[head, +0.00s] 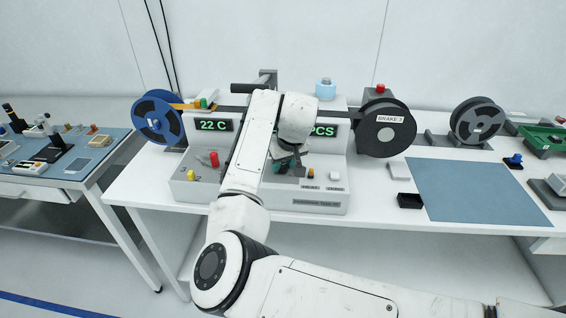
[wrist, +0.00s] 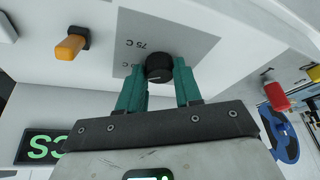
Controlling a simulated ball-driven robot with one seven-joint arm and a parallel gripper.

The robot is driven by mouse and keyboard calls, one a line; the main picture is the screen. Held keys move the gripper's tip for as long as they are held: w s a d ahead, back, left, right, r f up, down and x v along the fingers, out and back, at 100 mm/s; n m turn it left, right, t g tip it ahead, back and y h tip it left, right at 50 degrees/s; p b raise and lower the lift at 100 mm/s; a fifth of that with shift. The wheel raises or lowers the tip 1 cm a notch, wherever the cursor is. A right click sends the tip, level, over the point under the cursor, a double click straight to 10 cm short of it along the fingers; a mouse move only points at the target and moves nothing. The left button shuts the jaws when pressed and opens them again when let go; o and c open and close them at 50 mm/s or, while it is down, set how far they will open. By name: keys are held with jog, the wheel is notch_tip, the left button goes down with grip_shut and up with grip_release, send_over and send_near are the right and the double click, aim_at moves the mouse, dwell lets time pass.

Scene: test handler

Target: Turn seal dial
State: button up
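The seal dial (wrist: 159,67) is a black round knob on a grey plate (wrist: 190,45) with a "75 C" mark, upside down in the wrist view. A second mark beside it is partly covered by a finger. My gripper (wrist: 161,75) has teal fingers, one on each side of the dial, and both appear to touch its sides. In the head view my gripper (head: 287,165) is at the front of the white sealing machine (head: 325,190), and my arm hides the dial there.
An orange switch (wrist: 70,47) is close to the dial, and a red knob (wrist: 276,96) is farther off. A blue reel (head: 158,117) and a black reel (head: 388,127) flank the machine. A black bin (head: 410,201) and blue mat (head: 480,192) lie to the right.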

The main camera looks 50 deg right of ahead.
jog(key=c, duration=0.5)
jog(key=shift+c, duration=0.2)
jog(key=shift+m, duration=0.3)
jog(key=shift+a+m+g+h+p, duration=0.1)
jog(key=shift+m+g+h+p, duration=0.3)
jog(key=shift+m, duration=0.6)
jog(key=m+h, duration=0.1)
jog(key=m, duration=0.2)
jog(key=shift+w+m+g+p, duration=0.1)
jog(key=shift+m+g+p, duration=0.2)
jog(key=shift+g+p, duration=0.1)
jog(key=m+g, duration=0.1)
jog(key=m, duration=0.1)
jog(key=m+h+b, duration=0.1)
jog(key=m, duration=0.2)
jog(key=shift+w+a+m+g, duration=0.1)
jog(key=shift+w+m+g, duration=0.1)
jog(key=shift+m+g, duration=0.15)
jog(key=shift+r, duration=0.1)
jog(key=o, duration=1)
